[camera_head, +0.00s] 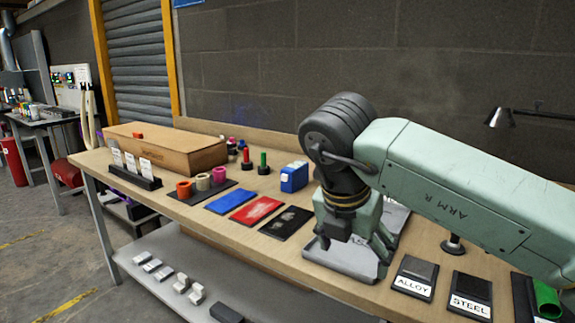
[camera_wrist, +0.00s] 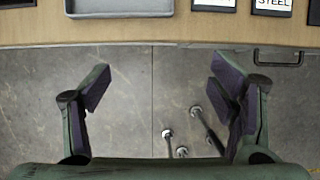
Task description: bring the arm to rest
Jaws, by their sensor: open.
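My gripper (camera_wrist: 165,100) shows in the wrist view with its two dark-padded fingers spread wide. In the head view my pale green arm reaches in from the right and bends down over the bench. My gripper (camera_head: 365,245) hangs there above or in front of a grey tray (camera_head: 340,262), partly hidden by the wrist. I cannot tell its exact height above the tray.
The wooden bench (camera_head: 420,300) holds ALLOY (camera_head: 414,278) and STEEL (camera_head: 470,293) plates right of the tray. Blue (camera_head: 231,201), red (camera_head: 256,211) and black (camera_head: 286,223) pads, a blue box (camera_head: 294,177) and a wooden box (camera_head: 165,150) stand left. A lamp (camera_head: 500,117) is at the right.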

